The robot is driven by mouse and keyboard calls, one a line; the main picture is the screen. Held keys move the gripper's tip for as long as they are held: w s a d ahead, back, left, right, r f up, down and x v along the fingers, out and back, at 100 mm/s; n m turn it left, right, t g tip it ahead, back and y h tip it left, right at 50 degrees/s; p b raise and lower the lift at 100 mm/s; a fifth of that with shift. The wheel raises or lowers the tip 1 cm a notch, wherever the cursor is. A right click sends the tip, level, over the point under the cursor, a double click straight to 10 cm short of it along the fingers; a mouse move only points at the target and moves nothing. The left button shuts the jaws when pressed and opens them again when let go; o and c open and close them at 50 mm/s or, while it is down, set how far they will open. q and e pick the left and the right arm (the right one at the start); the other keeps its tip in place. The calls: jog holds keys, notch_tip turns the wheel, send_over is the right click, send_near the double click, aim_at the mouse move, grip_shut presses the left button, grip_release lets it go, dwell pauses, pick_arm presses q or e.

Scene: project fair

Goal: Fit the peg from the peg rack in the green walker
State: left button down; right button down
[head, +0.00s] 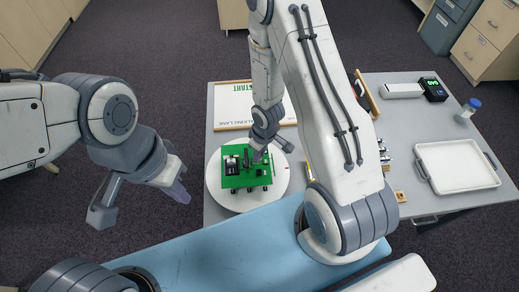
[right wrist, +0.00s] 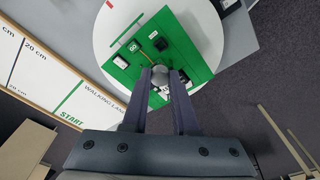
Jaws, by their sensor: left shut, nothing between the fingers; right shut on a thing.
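The green walker (head: 236,181) is a green board with dark parts on a white round turntable (head: 222,200). It also shows in the right wrist view (right wrist: 190,58). My right gripper (head: 257,158) is over the walker, shut on a small grey rounded piece (right wrist: 160,73), likely the peg. Its lower end is hidden, so I cannot tell whether it sits in the walker. My left gripper (head: 181,195) is shut and empty, left of the turntable and apart from it. I cannot make out the peg rack surely; small metallic parts (head: 384,158) show right of my right arm.
A walking-lane board (head: 232,106) lies behind the turntable. A white tray (head: 456,167), a bottle (head: 468,110) and a black device with a green display (head: 433,90) stand at the table's right. A blue padded surface (head: 215,245) lies in front.

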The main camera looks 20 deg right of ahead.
jog(key=shift+f+b, duration=3.05)
jog(key=shift+f, duration=0.3)
jog(key=shift+f+b, duration=0.9)
jog(key=shift+f, duration=0.2)
jog(key=c, duration=0.6)
grip_release()
jog(key=shift+r, duration=0.1)
jog(key=shift+r+p, duration=3.55)
jog(key=shift+r, duration=0.2)
